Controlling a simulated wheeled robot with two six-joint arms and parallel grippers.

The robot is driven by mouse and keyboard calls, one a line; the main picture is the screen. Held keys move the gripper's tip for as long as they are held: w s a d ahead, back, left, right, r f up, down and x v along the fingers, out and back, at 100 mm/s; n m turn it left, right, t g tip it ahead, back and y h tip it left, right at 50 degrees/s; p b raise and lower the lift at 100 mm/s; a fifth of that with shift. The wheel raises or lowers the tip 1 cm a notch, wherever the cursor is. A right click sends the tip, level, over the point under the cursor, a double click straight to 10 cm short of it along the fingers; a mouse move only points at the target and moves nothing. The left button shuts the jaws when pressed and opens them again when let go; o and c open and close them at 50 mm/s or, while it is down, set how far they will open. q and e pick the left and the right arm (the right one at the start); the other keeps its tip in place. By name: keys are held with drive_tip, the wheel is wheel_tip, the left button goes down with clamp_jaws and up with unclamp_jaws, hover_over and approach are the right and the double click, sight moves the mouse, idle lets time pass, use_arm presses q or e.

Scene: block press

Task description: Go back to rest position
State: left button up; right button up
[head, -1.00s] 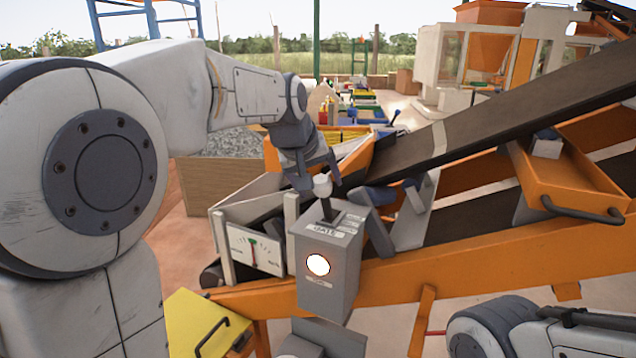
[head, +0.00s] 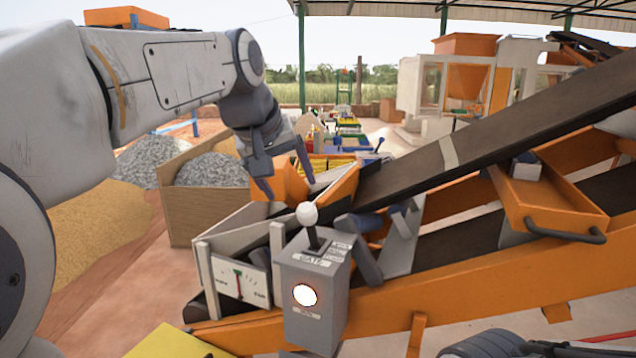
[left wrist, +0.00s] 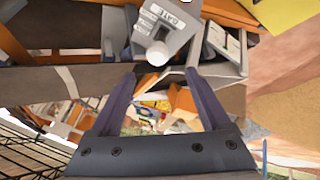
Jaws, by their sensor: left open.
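The grey control box (head: 316,285) marked GATE carries a lever with a white knob (head: 307,213) and a lit round lamp (head: 305,295). My left gripper (head: 289,187) is open and empty, above and behind the knob in the head view and apart from it. In the left wrist view, my gripper's fingers (left wrist: 160,82) are spread with nothing between them, and the white knob (left wrist: 158,53) shows beyond their tips. A white gauge panel (head: 240,284) stands left of the box. My right gripper is out of view; part of my right arm shows at the bottom right.
The orange conveyor frame (head: 450,290) and its dark belt (head: 500,130) fill the right side. A wooden bay with grey gravel (head: 208,170) and a sand heap (head: 100,215) lie at the left. A yellow panel (head: 180,343) is at the bottom. Open air surrounds my left gripper.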

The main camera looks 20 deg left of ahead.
use_arm(q)
drive_tip(key=s+d+f+m+g+h, duration=0.1)
drive_tip(key=s+d+f+m+g, duration=0.2)
drive_tip(key=s+d+f+m, duration=0.55)
drive_tip(key=s+d+f+m+g, duration=0.2)
drive_tip(key=s+d+f, duration=0.1)
drive_tip(key=s+f, duration=0.6)
drive_tip(key=s+d+f+m+g, duration=0.2)
drive_tip(key=s+f, duration=0.7)
drive_tip(key=shift+d+f+y, duration=0.4)
